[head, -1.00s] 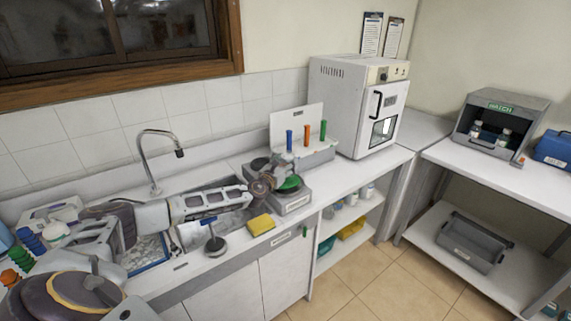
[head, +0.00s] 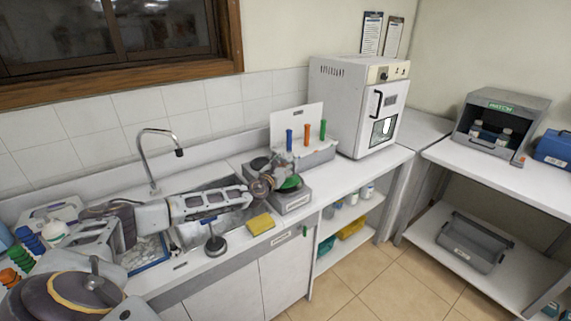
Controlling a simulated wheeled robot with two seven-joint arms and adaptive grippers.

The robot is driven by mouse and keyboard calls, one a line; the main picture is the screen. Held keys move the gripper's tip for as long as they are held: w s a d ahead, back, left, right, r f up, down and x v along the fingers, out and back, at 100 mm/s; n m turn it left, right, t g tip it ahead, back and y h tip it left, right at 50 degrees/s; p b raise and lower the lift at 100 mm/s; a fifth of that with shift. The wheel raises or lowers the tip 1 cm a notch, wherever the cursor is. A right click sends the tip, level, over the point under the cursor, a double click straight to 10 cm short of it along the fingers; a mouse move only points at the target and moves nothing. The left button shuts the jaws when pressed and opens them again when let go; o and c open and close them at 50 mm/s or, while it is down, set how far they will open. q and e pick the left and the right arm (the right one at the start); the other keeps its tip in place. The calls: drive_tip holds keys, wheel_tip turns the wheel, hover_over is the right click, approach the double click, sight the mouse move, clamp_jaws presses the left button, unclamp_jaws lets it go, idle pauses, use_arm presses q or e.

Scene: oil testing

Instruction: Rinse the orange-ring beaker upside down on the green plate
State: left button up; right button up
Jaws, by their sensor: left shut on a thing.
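The green plate (head: 291,184) sits on top of a small grey device (head: 294,201) on the counter, right of the sink. My left arm reaches in from the left across the sink, and my left gripper (head: 284,173) is at the plate. The gripper is shut on a small clear glass object that looks like the beaker (head: 282,161), at or just above the plate. I cannot make out an orange ring, which way up the glass is, or whether it touches the plate. My right gripper is not in view.
A sink with a curved tap (head: 160,150) lies behind my left arm. A yellow sponge (head: 261,224) is at the counter's front edge. A rack with blue, orange and green brushes (head: 307,134) stands behind the plate, beside a white oven (head: 355,100).

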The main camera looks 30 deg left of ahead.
sight(285, 154)
use_arm(q)
drive_tip(key=shift+f+b, duration=0.3)
drive_tip(key=shift+f, duration=0.35)
idle(0.6)
idle(1.0)
drive_tip(key=shift+r, duration=0.15)
idle(0.4)
drive_tip(key=shift+r+p, duration=0.95)
drive_tip(key=shift+r, duration=0.1)
drive_tip(key=shift+r+p, duration=1.45)
drive_tip(key=shift+r, duration=0.2)
drive_tip(key=shift+r+p, duration=0.5)
